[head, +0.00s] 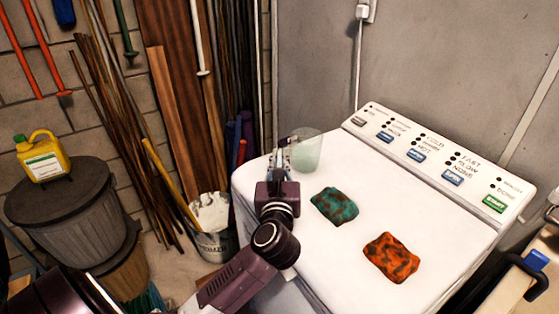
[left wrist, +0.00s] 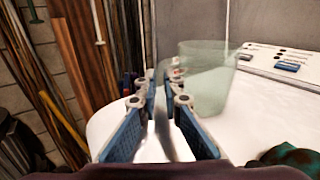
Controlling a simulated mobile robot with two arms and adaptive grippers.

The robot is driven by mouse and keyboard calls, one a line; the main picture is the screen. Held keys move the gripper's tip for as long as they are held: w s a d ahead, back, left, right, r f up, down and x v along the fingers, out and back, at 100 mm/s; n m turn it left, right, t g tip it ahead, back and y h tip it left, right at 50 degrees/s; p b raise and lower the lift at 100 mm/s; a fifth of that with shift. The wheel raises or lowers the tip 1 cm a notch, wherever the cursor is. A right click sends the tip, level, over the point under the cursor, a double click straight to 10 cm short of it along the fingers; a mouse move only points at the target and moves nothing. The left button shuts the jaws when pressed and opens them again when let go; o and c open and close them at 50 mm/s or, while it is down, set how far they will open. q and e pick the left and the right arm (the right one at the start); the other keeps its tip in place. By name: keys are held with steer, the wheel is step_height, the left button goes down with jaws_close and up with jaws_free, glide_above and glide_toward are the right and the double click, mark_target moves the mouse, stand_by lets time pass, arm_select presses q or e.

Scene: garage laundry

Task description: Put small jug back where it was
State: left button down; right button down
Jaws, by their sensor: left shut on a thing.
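The small jug (head: 308,152) is a pale green, see-through vessel at the back left corner of the white washer top. It also shows in the left wrist view (left wrist: 205,85), just right of the fingers, and looks slightly tilted there. My left gripper (head: 283,158) is at the jug's left side. In the left wrist view its blue-padded fingers (left wrist: 160,110) are closed around a thin grey strip, which looks like the jug's handle. I cannot tell whether the jug's base touches the washer top. My right gripper is not in view.
The washer (head: 310,250) carries a green cloth (head: 335,206) and an orange cloth (head: 391,258); its control panel (head: 430,155) runs along the back. A bucket (head: 213,240) and leaning poles stand at left. A yellow jug (head: 42,156) sits on a dark bin (head: 65,215).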

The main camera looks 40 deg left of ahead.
arm_select(q)
steer(key=shift+f, duration=0.15)
steer(key=c, duration=2.5)
jaws_free()
steer(key=o, duration=0.4)
